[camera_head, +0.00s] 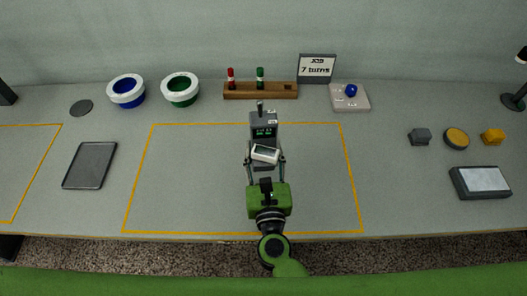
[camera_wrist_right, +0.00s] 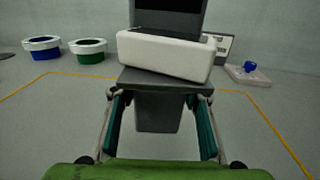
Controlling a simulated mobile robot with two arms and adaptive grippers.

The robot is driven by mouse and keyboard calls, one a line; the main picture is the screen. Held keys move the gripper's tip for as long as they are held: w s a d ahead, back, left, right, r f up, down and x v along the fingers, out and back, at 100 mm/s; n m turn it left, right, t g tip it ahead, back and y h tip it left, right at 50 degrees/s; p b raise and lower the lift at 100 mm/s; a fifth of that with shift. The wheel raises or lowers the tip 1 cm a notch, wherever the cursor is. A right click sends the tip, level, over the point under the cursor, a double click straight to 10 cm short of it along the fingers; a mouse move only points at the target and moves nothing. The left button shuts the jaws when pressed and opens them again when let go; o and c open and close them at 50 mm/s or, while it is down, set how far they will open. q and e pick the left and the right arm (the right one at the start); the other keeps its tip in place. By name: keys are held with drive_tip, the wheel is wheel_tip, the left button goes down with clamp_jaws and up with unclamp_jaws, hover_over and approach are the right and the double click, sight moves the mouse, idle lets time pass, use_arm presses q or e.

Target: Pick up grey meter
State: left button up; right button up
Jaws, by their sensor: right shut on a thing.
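In the right wrist view the meter's grey body (camera_wrist_right: 158,112) hangs below a wider grey plate, between my fingers (camera_wrist_right: 161,95). My left gripper is out of view.
A wooden rack (camera_head: 242,95), a sign (camera_head: 316,69) and two bowls (camera_head: 180,89) line the back. A dark tray (camera_head: 90,166) lies left; the outlined area's sides are clear.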

sight(264, 164)
drive_tip(key=s+r, duration=0.4)
drive_tip(key=r, duration=0.1)
drive_tip(key=shift+s, duration=0.25)
drive_tip(key=s+r+b, duration=0.1)
drive_tip(key=s+r, duration=0.2)
drive_tip(key=s, duration=0.5)
drive_tip(key=shift+s+r+b, duration=0.15)
drive_tip(key=shift+r+b, duration=0.2)
drive_tip(key=shift+b, duration=0.05)
drive_tip(key=shift+w+f+b, duration=0.4)
drive_tip(key=shift+w+f, duration=0.85)
drive_tip(key=shift+w, duration=0.25)
drive_tip(key=shift+w+f+b, duration=0.35)
drive_tip(key=shift+w+f, duration=0.9)
drive_tip(key=shift+w, duration=0.2)
drive_tip(key=shift+w+f+b, duration=0.6)
drive_tip(key=shift+w+f, duration=0.55)
drive_tip(key=shift+w, duration=0.2)
drive_tip(key=shift+w+f+b, duration=0.65)
drive_tip(key=shift+w+f, duration=0.45)
drive_tip(key=shift+w, duration=0.3)
drive_tip(key=shift+w+f+b, duration=0.6)
drive_tip(key=shift+w+f, duration=0.55)
drive_tip(key=shift+w, duration=0.2)
drive_tip(key=shift+f+b, duration=0.6)
drive_tip(key=shift+f, duration=0.05)
